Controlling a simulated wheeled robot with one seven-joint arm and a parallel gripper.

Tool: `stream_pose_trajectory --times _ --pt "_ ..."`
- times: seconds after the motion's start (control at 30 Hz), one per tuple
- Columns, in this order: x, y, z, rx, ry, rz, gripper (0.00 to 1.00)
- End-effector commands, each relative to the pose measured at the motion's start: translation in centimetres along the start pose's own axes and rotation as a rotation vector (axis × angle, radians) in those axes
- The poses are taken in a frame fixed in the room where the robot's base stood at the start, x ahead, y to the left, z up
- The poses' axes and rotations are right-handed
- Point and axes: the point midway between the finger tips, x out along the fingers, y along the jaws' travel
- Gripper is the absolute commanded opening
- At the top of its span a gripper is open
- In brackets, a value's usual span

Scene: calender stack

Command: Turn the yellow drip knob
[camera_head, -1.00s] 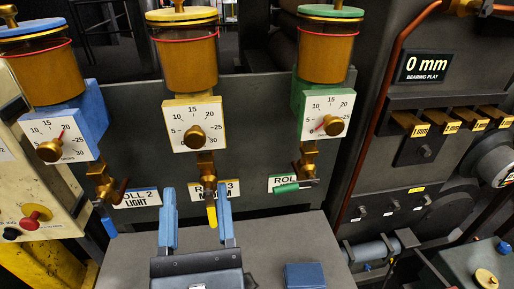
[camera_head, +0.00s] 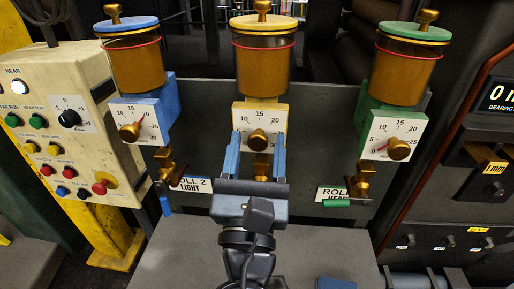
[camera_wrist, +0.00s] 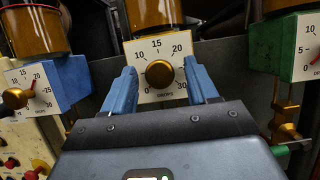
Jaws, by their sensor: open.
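The yellow drip unit stands in the middle of the panel in the head view. Its white dial plate (camera_head: 273,117) is framed in yellow, and its round brass knob (camera_head: 258,140) sits low on the plate. The knob also shows in the wrist view (camera_wrist: 159,74), in front of the dial numbers. My gripper (camera_head: 258,140) has two blue fingers, open and empty, one on each side of the knob. In the wrist view the fingers (camera_wrist: 161,80) flank the dial plate, apart from the knob. The dial's pointer is not clearly visible.
A blue drip unit (camera_head: 158,110) stands left and a green one (camera_head: 375,110) right, each with a brass knob. Valves with levers hang below them. A cream control box (camera_head: 100,155) with buttons is at far left. A grey surface (camera_head: 180,255) lies below.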

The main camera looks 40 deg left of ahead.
Motion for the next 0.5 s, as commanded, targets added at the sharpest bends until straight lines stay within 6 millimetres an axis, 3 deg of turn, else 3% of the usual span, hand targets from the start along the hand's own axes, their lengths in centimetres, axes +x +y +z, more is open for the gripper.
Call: stream_pose_trajectory --times 0.07,0.5 --pt "-0.02 0.0 0.0 0.0 0.0 0.0 0.55" --pt "-0.03 0.0 0.0 0.001 0.0 0.0 0.13"
